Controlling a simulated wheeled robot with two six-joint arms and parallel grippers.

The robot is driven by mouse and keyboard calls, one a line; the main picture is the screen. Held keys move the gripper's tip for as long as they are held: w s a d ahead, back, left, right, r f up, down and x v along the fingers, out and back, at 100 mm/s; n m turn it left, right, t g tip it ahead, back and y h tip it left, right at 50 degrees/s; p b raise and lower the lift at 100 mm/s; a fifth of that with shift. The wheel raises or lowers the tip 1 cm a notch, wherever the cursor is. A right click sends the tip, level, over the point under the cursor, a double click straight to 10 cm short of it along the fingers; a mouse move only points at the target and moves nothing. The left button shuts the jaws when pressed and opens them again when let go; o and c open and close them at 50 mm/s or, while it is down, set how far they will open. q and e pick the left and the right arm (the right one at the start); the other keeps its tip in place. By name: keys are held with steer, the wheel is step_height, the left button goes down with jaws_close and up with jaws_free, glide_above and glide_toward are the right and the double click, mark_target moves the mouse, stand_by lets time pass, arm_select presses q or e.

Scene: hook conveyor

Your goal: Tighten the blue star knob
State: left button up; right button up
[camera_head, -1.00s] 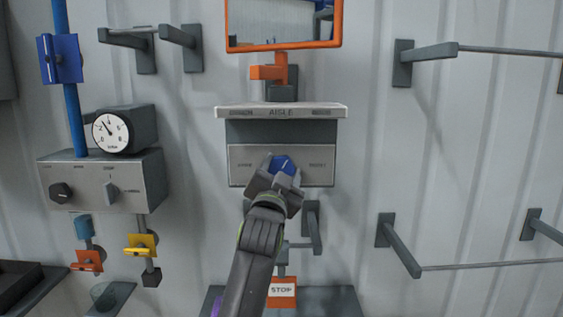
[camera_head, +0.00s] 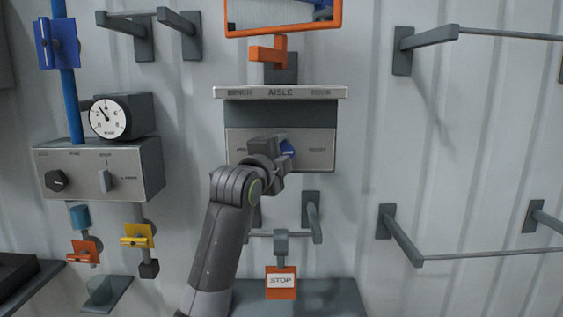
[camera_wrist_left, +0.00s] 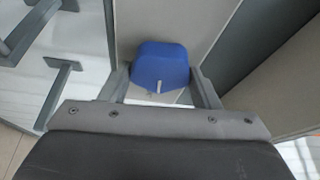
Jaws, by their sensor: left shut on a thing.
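The blue star knob (camera_head: 287,148) sits on the front of the grey panel (camera_head: 310,160) under the AISLE ledge. A short pale line marks the knob's face. The gripper is shut on the knob. My right gripper is not in view.
To the left is a control box (camera_head: 140,165) with a gauge (camera_head: 109,117) and knobs. An orange STOP tag (camera_head: 281,282) hangs below the panel. An orange-framed mirror (camera_head: 285,14) is above. Grey rods and brackets (camera_head: 400,235) stick out at the right.

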arm_select(q)
steer(key=m+g+y+b, duration=0.1)
steer(key=m, duration=0.3)
steer(key=shift+g, duration=0.4)
steer(key=shift+m+b, duration=0.3)
steer(key=shift+m, duration=0.1)
steer(key=o, duration=1)
steer(key=shift+w, duration=0.1)
steer(key=b+v, duration=0.6)
steer(key=v, duration=1.1)
steer(key=shift+s+b, duration=0.25)
steer(key=shift+b, duration=0.15)
steer(key=shift+a, duration=0.15)
